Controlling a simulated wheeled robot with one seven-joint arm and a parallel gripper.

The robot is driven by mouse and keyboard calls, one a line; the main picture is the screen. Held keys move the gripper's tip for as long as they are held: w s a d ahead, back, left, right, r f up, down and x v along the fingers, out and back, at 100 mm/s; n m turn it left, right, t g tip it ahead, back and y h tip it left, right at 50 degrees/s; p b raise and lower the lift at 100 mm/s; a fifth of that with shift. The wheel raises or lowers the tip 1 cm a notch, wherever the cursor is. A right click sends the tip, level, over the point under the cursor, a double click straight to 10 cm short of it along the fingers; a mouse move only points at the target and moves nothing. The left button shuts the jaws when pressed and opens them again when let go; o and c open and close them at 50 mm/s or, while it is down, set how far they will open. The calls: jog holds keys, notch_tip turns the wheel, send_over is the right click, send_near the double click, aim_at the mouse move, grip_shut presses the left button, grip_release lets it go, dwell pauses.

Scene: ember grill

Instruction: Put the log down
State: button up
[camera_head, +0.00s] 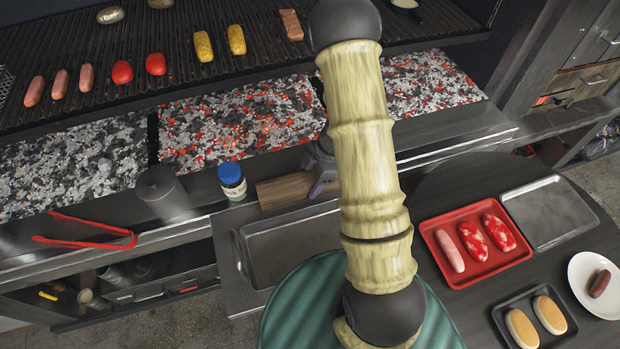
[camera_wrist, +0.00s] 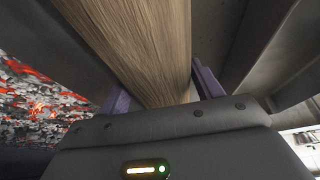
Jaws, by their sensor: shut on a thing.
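The log (camera_head: 285,190) is a short brown block of wood at the front ledge of the grill, just right of a blue-lidded jar. My gripper (camera_head: 322,172) is at the log's right end, partly hidden behind my arm. In the wrist view the log (camera_wrist: 140,40) runs up between the two purple fingers of my gripper (camera_wrist: 160,92), which is shut on it. Whether the log touches the ledge beneath it cannot be told.
Glowing coal beds (camera_head: 240,125) lie behind the ledge, under a grate (camera_head: 180,25) with sausages and other food. The blue-lidded jar (camera_head: 232,182), a grey canister (camera_head: 165,193) and red tongs (camera_head: 90,232) are to the left. An empty metal basin (camera_head: 290,245) is in front. A red tray (camera_head: 440,225) is at right.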

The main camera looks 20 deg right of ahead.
jog(key=o, duration=1.7)
jog(key=shift+o, duration=0.2)
jog(key=p+v, duration=0.1)
jog(key=v, duration=1.1)
